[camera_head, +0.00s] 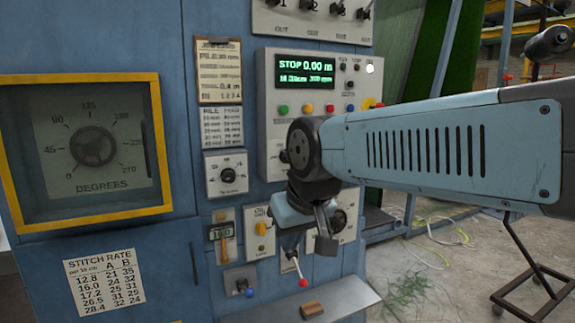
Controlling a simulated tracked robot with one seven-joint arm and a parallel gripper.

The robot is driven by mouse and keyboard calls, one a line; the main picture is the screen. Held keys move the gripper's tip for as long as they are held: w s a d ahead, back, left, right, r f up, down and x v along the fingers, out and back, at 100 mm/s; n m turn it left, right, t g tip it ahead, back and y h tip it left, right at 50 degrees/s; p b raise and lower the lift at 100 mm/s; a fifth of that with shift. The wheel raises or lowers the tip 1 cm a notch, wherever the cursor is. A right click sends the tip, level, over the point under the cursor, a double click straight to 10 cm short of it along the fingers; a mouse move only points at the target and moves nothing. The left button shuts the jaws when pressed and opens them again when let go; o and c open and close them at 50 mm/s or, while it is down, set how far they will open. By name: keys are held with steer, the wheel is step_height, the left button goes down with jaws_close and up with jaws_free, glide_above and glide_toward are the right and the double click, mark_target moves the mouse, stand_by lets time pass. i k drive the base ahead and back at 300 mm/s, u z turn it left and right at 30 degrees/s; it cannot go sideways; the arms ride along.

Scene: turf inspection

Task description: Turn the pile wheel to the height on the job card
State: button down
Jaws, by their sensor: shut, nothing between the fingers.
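The job card (219,70) is clipped to the blue panel at top centre. Its pile line shows, but I cannot read the figure surely. A smaller card (223,127) below it has two columns, one headed PILE. A dark handwheel (93,146) sits in a yellow-framed recess at the left, on a dial marked in DEGREES from 0 to 270. I take it for the pile wheel; its exact setting is unclear. My gripper (326,243) is shut and empty, pointing down in front of the lower right panel, well right of the wheel. It partly hides the controls behind it.
The yellow frame (155,130) stands around the wheel recess. A display (305,71) reads STOP 0.00 m. Near my gripper are a red-tipped lever (300,272), a blue-tipped lever (240,283) and a knob (227,175). A grey ledge (345,301) juts out below.

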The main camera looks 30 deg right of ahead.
mark_target(340, 225)
steer(key=u, duration=0.65)
steer(key=k, duration=1.2)
steer(key=z, duration=0.8)
steer(key=i, duration=1)
